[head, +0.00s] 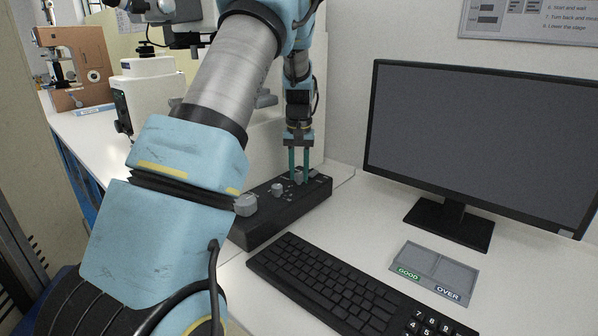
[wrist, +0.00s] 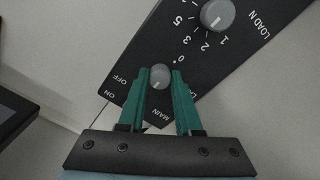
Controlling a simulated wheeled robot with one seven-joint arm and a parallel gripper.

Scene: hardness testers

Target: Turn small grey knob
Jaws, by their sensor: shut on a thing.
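The small grey knob (wrist: 160,76) is on the end of a black control box (head: 258,222), near the MAIN, ON and OFF lettering. My gripper (wrist: 161,82) points down at the box with a green finger on each side of this knob, shut on it. In the head view my gripper (head: 299,178) is at the far right end of the box, and its fingers partly hide the knob. A bigger grey knob (wrist: 218,14) with a numbered scale and LOAD N lettering is beside it in the wrist view.
A large grey knob (head: 245,205) sits at the box's near end, with a medium knob (head: 277,189) between. A keyboard (head: 340,285) lies in front, a monitor (head: 480,145) stands right, and a GOOD/OVER tray (head: 434,270) lies on the table.

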